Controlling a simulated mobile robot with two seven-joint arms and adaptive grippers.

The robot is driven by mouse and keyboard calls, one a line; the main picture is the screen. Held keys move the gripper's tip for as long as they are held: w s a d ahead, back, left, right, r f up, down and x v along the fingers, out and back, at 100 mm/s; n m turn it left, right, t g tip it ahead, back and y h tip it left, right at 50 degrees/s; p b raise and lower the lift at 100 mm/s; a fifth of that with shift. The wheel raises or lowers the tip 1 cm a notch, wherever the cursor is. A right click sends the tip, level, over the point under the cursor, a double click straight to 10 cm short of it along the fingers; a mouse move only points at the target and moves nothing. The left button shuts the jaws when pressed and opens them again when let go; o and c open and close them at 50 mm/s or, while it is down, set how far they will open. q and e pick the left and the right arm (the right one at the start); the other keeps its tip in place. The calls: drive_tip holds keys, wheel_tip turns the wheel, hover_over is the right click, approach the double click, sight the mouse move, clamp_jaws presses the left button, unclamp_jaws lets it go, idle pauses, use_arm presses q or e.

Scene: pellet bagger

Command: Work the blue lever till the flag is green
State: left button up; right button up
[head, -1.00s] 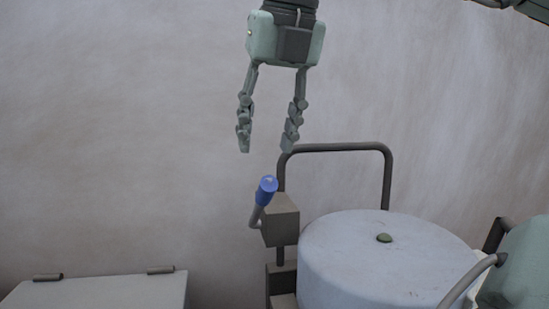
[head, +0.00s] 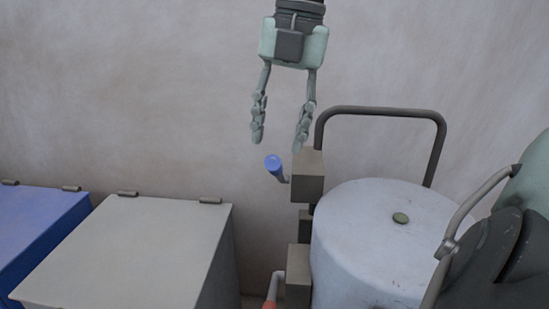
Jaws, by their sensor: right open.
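The blue lever (head: 274,163) has a blue grip on a short grey arm. It sticks out to the left from a brown-grey box (head: 308,176) on the machine's frame. My right gripper (head: 278,143) hangs in from the top with its fingers pointing down. It is open and empty, and in the picture its fingertips show just above the blue grip. I cannot tell the depth between them or whether they touch. I cannot make out a flag.
A pale drum (head: 365,260) with a small green disc (head: 400,218) on its lid stands right of the lever, with a grey tube frame (head: 385,110) behind. A red-ended handle (head: 271,303) shows below. Grey (head: 130,250) and blue (head: 35,225) lidded bins stand left.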

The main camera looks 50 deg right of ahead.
sight(274, 165)
drive_tip(key=f, duration=0.6)
drive_tip(key=shift+w+a+f, duration=0.1)
drive_tip(key=shift+w+a, duration=0.2)
clamp_jaws()
